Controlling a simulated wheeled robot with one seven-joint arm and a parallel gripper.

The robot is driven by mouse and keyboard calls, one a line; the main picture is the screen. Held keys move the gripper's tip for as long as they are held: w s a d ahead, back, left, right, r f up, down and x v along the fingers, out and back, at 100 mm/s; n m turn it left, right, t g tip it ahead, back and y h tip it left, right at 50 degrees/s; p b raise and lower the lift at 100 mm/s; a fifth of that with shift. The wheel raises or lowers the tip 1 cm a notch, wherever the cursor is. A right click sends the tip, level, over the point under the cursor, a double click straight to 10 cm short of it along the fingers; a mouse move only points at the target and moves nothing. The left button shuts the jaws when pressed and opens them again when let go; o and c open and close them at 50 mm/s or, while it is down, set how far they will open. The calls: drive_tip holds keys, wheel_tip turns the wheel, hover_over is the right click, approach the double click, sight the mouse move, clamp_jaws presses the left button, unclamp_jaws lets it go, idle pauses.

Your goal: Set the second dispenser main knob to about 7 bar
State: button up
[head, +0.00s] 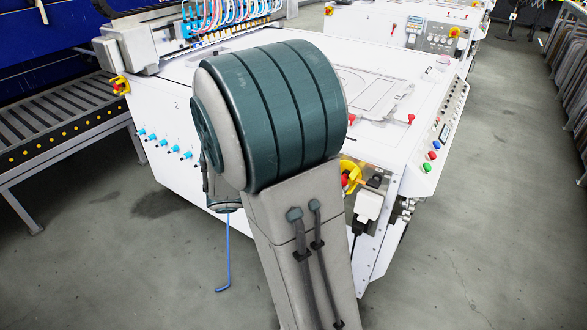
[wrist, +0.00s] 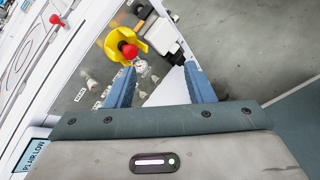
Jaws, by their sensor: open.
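My gripper (wrist: 160,70) shows in the wrist view as two blue fingers, apart with nothing between them. In the head view my own arm hides it. Past the fingers is the machine's panel, with a small round gauge (wrist: 141,67) beside the left fingertip. I cannot tell which part is the second dispenser main knob, nor read the gauge. A row of blue knobs (head: 163,142) is on the machine's white side in the head view, left of my arm.
A red emergency button in a yellow guard (wrist: 127,47) stands out near the fingertips; it also shows in the head view (head: 347,178). A white box (head: 367,205) with a cable is below it. A roller conveyor (head: 55,118) is at left. Floor at right is clear.

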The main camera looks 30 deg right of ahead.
drive_tip(key=w+d+f+n+t+h+b, duration=0.2)
drive_tip(key=w+f+n+t+h+b, duration=0.2)
drive_tip(key=w+f+n+t+b, duration=0.6)
drive_tip(key=w+d+n+g+p, duration=0.1)
drive_tip(key=w+d+g+p, duration=0.1)
drive_tip(key=w+d, duration=0.6)
drive_tip(key=d+r+p, duration=0.1)
drive_tip(key=d, duration=0.3)
drive_tip(key=shift+w+d+n, duration=0.2)
drive_tip(key=shift+n, duration=0.2)
drive_tip(key=shift+f, duration=0.1)
drive_tip(key=c, duration=1)
